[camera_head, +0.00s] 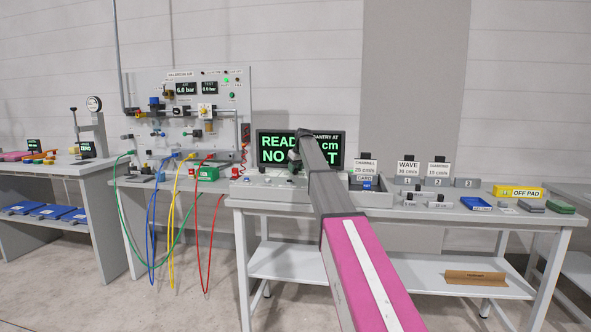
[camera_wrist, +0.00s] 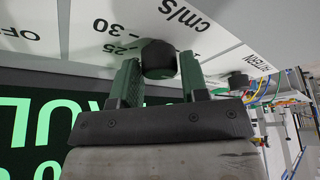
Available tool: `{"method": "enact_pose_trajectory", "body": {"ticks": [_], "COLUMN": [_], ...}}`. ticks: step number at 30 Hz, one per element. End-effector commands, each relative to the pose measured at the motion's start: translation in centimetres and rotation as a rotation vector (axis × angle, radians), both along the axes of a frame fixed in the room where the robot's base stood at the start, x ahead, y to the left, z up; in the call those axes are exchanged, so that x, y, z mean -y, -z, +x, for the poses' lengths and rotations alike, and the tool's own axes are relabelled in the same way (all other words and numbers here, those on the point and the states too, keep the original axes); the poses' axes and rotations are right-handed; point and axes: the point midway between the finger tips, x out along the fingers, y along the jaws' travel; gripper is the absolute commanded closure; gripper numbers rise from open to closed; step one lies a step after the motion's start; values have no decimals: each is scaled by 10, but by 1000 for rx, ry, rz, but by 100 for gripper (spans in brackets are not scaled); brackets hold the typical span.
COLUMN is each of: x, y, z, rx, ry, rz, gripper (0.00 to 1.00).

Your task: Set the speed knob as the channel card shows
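The black speed knob (camera_wrist: 158,58) shows in the wrist view on a white panel marked OFF, 25, 30 and cm/s. My gripper (camera_wrist: 158,72) has its two green fingers on either side of the knob, with narrow gaps showing. Which mark the knob points to cannot be told. In the head view my gripper (camera_head: 295,158) is at the control box (camera_head: 262,182), and the knob cannot be made out there. The channel card (camera_head: 365,167) stands right of my arm, its small figure seeming to read 25 cm/s.
A dark display (camera_head: 275,148) with green READY text stands behind the box, partly hidden by my arm. The wave card (camera_head: 407,168) and diamond card (camera_head: 438,170) stand to the right.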

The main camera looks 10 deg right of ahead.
Motion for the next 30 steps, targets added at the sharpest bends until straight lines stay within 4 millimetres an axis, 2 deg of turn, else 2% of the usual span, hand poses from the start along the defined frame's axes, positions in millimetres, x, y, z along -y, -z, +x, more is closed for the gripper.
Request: {"method": "enact_pose_trajectory", "body": {"ticks": [1, 2, 3, 11, 17, 30], "x": [0, 0, 0, 0, -1, -2], "y": [0, 0, 0, 0, 0, 0], "z": [0, 0, 0, 0, -1, -1], "rx": [0, 0, 0, 0, -1, -1], "ry": [0, 0, 0, 14, 88, 460], "rz": [0, 0, 0, 0, -1, 0], "gripper": [75, 85, 89, 89, 89, 89]}}
